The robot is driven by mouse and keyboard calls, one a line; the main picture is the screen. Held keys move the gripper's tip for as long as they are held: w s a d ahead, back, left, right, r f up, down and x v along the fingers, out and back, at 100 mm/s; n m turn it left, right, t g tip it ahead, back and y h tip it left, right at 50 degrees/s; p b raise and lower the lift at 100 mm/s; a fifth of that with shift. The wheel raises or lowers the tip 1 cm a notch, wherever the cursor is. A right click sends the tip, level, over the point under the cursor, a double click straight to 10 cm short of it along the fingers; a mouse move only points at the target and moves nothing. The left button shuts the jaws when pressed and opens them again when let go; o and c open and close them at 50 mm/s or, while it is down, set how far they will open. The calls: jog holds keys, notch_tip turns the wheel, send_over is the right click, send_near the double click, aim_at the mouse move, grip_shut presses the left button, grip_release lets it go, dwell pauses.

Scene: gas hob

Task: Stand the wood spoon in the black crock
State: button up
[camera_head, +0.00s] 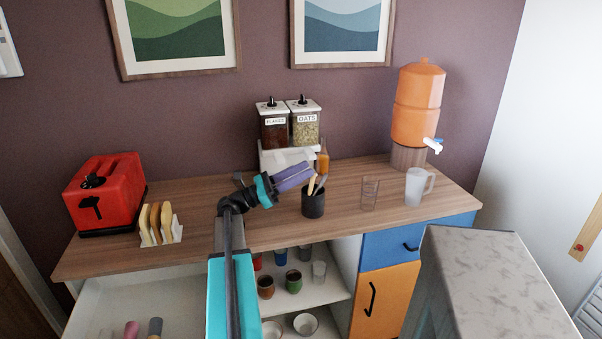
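The black crock (313,204) stands upright on the wooden counter, just right of the middle. Light wooden handles or utensils (320,187) rise from its mouth and lean apart. I cannot tell which of these, if any, is the wood spoon. My gripper (304,173) is at the end of the purple wrist part, above and slightly left of the crock's mouth, pointing away and to the right. Its fingers are too small and hidden to show whether they are open or shut, or hold anything.
A clear glass (370,194) and a frosted jug (415,187) stand right of the crock. Canisters (306,125) on a white stand and an amber bottle (323,157) are behind. A red toaster (105,195), toast rack (160,225) and orange dispenser (417,105) occupy the counter's sides.

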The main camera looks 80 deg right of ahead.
jog(key=v, duration=0.7)
jog(key=shift+w+b, duration=0.2)
jog(key=shift+b, duration=0.25)
jog(key=shift+a+f, duration=0.1)
dwell(1.2)
